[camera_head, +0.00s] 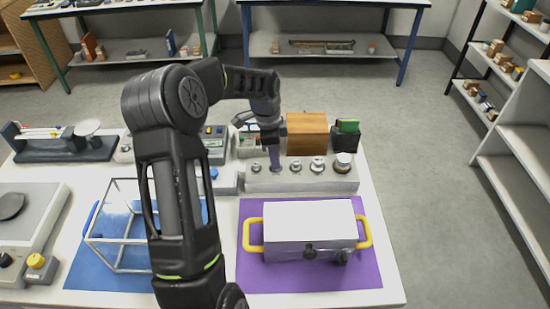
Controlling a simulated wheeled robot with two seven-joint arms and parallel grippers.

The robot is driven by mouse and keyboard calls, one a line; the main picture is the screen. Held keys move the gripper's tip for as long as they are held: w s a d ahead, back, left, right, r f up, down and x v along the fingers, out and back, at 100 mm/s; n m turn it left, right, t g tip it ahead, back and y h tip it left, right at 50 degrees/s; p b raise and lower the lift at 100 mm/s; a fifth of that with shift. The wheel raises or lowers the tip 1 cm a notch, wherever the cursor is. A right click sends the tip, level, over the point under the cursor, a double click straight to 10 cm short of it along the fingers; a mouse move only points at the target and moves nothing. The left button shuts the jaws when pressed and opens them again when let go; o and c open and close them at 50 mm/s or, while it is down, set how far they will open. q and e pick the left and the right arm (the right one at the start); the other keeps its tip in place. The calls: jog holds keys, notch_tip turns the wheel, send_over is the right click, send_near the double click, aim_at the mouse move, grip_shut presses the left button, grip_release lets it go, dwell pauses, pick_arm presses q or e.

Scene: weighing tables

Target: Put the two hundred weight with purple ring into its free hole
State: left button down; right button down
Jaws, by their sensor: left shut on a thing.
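The weight with the purple ring (275,159) is just below my left gripper (273,141), which is shut on it; the fingers partly hide it. A long light grey block (330,186) lies under it, with several metal weights standing in a row along its top. The held weight is over the left part of this block, between two of the standing weights. I cannot tell whether its lower end is in a hole or just above one. My right gripper is not in view.
A white-lidded box with yellow handles (310,220) stands on a purple mat (370,275) in front of the block. A wooden box (307,133) and a dark holder with a green item (345,138) stand behind. A wire-frame cube (118,240) and scales are left.

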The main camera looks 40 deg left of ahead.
pick_arm(q)
jog(key=shift+f, duration=0.75)
jog(key=shift+f, duration=0.2)
jog(key=c, duration=1.2)
grip_release()
jog(key=shift+r, duration=0.1)
jog(key=shift+c, duration=0.2)
jog(key=shift+r, duration=0.15)
notch_tip(320, 180, up, 12)
jog(key=s+a+b, duration=0.1)
jog(key=shift+b, duration=0.3)
